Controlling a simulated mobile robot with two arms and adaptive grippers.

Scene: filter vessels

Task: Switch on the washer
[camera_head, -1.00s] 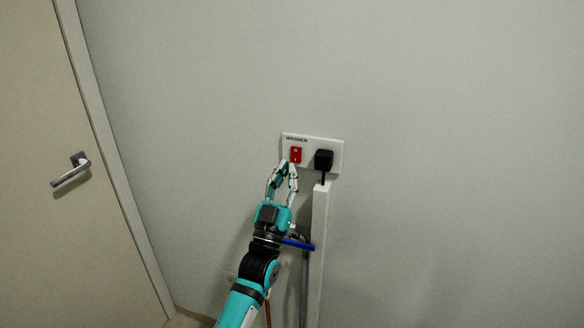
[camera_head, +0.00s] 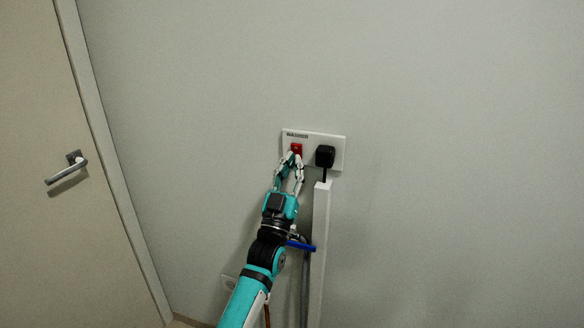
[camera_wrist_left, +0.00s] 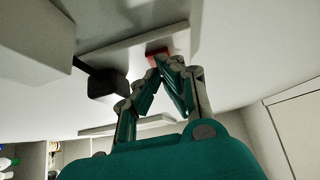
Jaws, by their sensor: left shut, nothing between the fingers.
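The washer switch is a red rocker (camera_head: 297,148) on a white wall plate (camera_head: 335,143) with a dark label reading WASHER above it. A black plug (camera_head: 325,156) sits in the same plate, right of the switch. My left gripper (camera_head: 294,157) is shut and empty, its fingertips at the lower part of the red rocker. In the left wrist view the fingertips (camera_wrist_left: 166,60) come together right at the red switch (camera_wrist_left: 157,52). I cannot tell whether they touch it or which way the rocker is tipped. My right gripper is out of view.
A white vertical trunking (camera_head: 320,240) runs down the wall below the plug, with a grey pipe and a blue handle (camera_head: 300,245) beside it. A door with a lever handle (camera_head: 67,172) is at the left. The wall around the plate is bare.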

